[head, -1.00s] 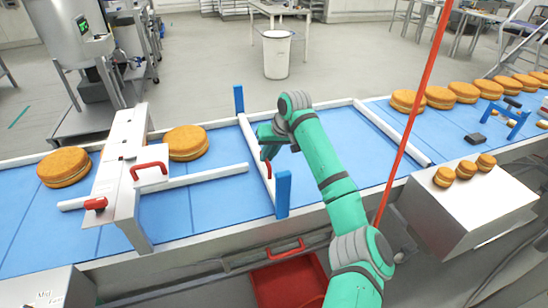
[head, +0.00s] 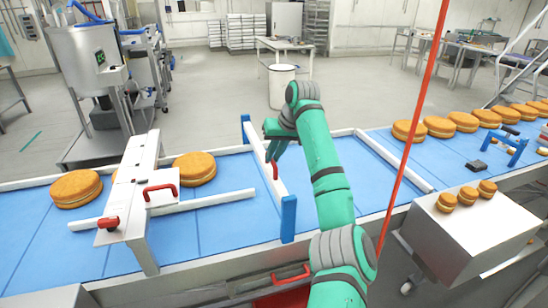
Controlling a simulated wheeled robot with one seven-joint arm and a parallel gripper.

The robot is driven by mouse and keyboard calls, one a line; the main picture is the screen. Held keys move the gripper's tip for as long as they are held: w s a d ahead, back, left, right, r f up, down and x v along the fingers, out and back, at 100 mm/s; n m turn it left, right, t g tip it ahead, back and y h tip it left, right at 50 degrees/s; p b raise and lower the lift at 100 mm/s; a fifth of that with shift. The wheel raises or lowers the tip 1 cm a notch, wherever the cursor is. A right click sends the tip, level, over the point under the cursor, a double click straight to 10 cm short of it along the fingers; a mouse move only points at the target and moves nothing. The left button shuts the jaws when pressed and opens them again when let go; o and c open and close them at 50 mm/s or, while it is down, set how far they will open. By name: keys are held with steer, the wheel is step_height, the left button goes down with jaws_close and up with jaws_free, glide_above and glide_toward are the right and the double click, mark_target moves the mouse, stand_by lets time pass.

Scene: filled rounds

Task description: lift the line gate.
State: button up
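The line gate (head: 259,152) is a white bar spanning the blue conveyor between two blue posts, the far one (head: 246,128) and the near one (head: 288,220). The bar sits high, close to the post tops, clear of the belt. A red handle (head: 275,170) is on its right side. My gripper (head: 273,158) points down at this handle from above and appears shut on it; the fingertips are small and partly hidden by the green wrist.
Round filled cakes (head: 194,168) lie on the belt left of the gate, by a white bridge (head: 130,190) with red handles. More cakes (head: 440,127) stand at the right. White guide rails (head: 395,160) edge the lane. A red slanted pole (head: 415,110) rises right of my arm.

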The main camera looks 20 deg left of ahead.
steer(key=o, duration=0.4)
steer(key=shift+d, duration=0.1)
steer(key=v, duration=1)
steer(key=shift+r, duration=0.4)
